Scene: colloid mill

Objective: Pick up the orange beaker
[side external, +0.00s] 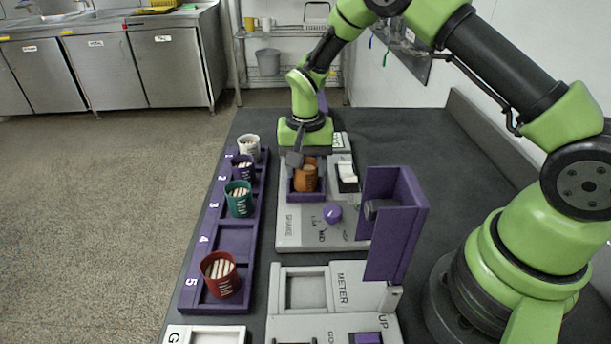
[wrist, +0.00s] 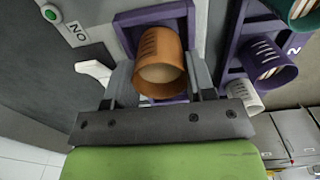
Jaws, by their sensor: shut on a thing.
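The orange beaker (side external: 306,178) is at the purple square holder (side external: 294,192) of the grey shaker station. My gripper (side external: 300,160) reaches it from the far side. In the wrist view my gripper (wrist: 160,75) has one finger on each side of the orange beaker (wrist: 158,52) and is shut on it. Its mouth faces the wrist camera and shows a pale tan inside. The purple holder shows behind it in the wrist view. I cannot tell whether its base rests in the holder or is just clear of it.
A purple rack (side external: 236,240) on the left holds white, dark purple, green and red beakers (side external: 220,274) with pale sticks; slot 4 is empty. A purple upright guard (side external: 392,222) and a purple knob (side external: 332,214) stand near the shaker. A grey meter station (side external: 345,285) is in front.

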